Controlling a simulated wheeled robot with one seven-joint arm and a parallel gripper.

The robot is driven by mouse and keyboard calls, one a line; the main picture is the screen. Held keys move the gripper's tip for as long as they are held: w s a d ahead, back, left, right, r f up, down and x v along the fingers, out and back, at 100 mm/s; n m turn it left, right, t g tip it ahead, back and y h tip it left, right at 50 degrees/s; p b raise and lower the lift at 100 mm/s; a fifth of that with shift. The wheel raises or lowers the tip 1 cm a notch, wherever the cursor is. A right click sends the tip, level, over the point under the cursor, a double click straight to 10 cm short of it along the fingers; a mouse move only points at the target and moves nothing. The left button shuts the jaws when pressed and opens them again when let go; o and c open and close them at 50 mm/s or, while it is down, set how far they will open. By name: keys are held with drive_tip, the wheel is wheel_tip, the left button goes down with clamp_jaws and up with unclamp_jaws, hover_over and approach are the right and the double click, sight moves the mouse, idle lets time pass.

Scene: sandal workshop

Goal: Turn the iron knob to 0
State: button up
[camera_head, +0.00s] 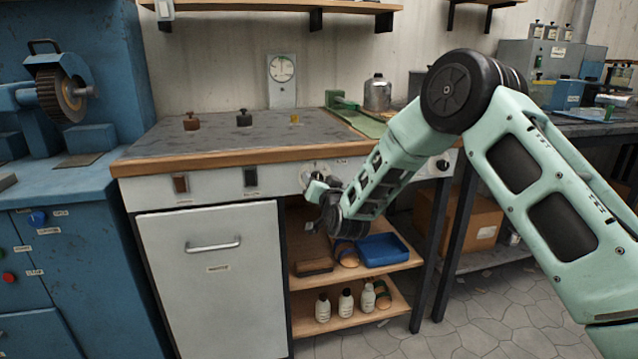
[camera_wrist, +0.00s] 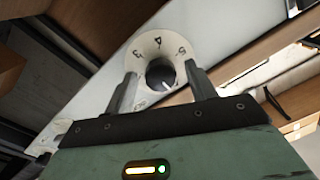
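In the wrist view, a dark round knob (camera_wrist: 160,74) sits on a cream dial (camera_wrist: 145,44) with the numbers 3, 4 and 5 showing. A white mark on the knob's face points toward the gripper side, away from the 4. My gripper (camera_wrist: 159,76) is open, with one finger on each side of the knob and gaps visible between. In the head view, my gripper (camera_head: 316,186) is at the white front panel (camera_head: 225,181) of the bench, covering most of this knob. The dial's 0 is not readable, and no label naming the knob is legible.
Another black knob (camera_head: 442,165) is on the panel at right, beyond my forearm. Two switches, one brown (camera_head: 181,184) and one black (camera_head: 250,177), are at left. Below are open shelves with a blue tray (camera_head: 382,249) and bottles (camera_head: 345,302).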

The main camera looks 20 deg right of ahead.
drive_tip(key=s, duration=1.7)
drive_tip(key=shift+s+d, duration=0.2)
drive_tip(key=shift+d, duration=0.15)
drive_tip(key=shift+f, duration=0.1)
